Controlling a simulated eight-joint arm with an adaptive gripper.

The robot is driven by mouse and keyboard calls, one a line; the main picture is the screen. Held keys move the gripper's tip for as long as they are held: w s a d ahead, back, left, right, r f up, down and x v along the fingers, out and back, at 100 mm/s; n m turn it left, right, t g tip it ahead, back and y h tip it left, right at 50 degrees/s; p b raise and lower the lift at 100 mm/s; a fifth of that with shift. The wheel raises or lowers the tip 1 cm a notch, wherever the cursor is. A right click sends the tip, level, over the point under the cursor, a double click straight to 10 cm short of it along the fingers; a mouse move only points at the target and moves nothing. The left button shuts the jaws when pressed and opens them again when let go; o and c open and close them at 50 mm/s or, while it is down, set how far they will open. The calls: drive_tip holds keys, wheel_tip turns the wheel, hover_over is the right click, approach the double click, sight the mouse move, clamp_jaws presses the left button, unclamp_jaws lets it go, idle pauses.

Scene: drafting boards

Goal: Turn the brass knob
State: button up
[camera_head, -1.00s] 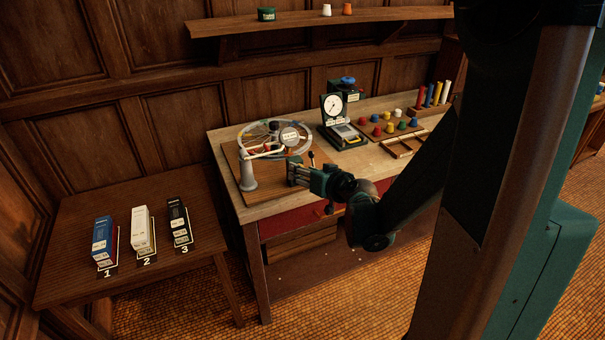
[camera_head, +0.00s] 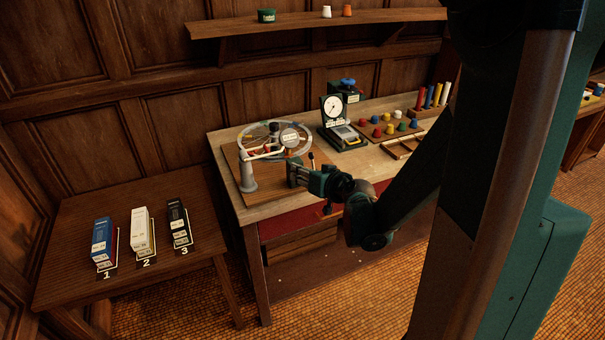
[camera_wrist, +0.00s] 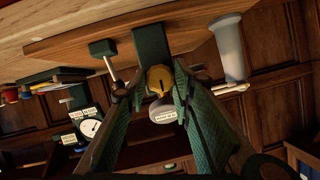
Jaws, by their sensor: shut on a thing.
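In the wrist view, which shows the scene upside down, the brass knob (camera_wrist: 158,80) is a small yellow round piece with a dark mark on its face. It sits by a dark green block on the wooden board. My gripper (camera_wrist: 157,92) is shut on it, with a green finger on each side. In the head view my gripper (camera_head: 294,172) is at the front right of the board (camera_head: 250,158) on the workbench, and it hides the knob.
A dark-tipped lever (camera_head: 312,158) stands close beside my gripper. A grey post (camera_head: 248,176) with a white arm and a clear wheel (camera_head: 272,134) stand on the same board. A dial gauge (camera_head: 333,107) and coloured pegs are farther right.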

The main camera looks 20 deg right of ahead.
drive_tip(key=shift+d+f+m+t+y+b, duration=0.15)
drive_tip(key=shift+m+t+y+b, duration=0.3)
drive_tip(key=shift+m+y+b, duration=1)
drive_tip(key=shift+d+f+m+t+y+b, duration=0.15)
drive_tip(key=shift+m+t+y+b, duration=0.45)
drive_tip(key=shift+m+b, duration=1.5)
drive_tip(key=shift+m+y+p, duration=0.25)
drive_tip(key=shift+m+p, duration=0.2)
drive_tip(key=shift+m, duration=0.1)
drive_tip(key=o, duration=0.9)
drive_tip(key=shift+s, duration=0.1)
drive_tip(key=shift+v, duration=5.9)
